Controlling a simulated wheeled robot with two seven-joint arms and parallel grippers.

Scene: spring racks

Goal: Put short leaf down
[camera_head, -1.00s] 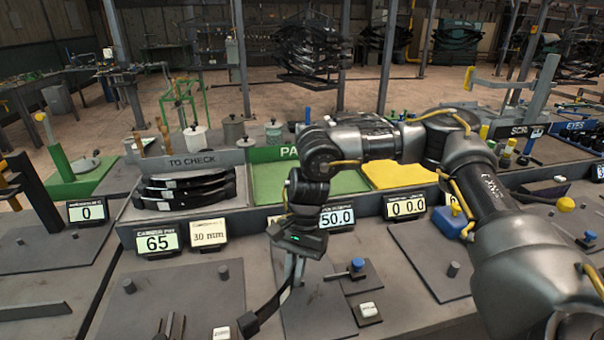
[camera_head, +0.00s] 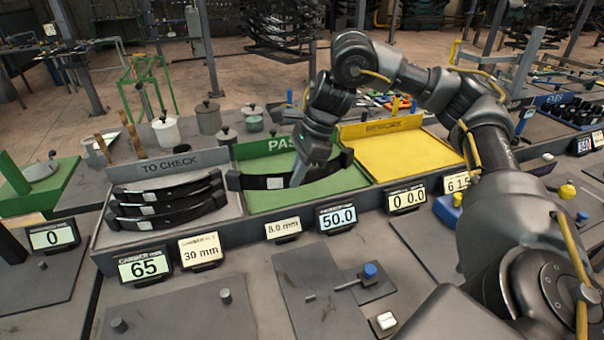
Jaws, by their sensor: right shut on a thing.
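A black, slightly curved short leaf (camera_head: 253,183) with a pale label lies across the green PASS tray (camera_head: 340,187). My right gripper (camera_head: 299,178) reaches down into this tray and is shut on the leaf near its middle. The leaf is at or just above the tray floor; I cannot tell whether it touches. Part of the leaf is hidden behind the fingers. My left gripper is not in view.
The TO CHECK tray (camera_head: 103,232) on the left holds several stacked black leaves (camera_head: 168,197). The yellow REWORK tray (camera_head: 400,157) on the right is empty. Small displays (camera_head: 338,216) line the front edge. Pots (camera_head: 208,117) stand behind the trays.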

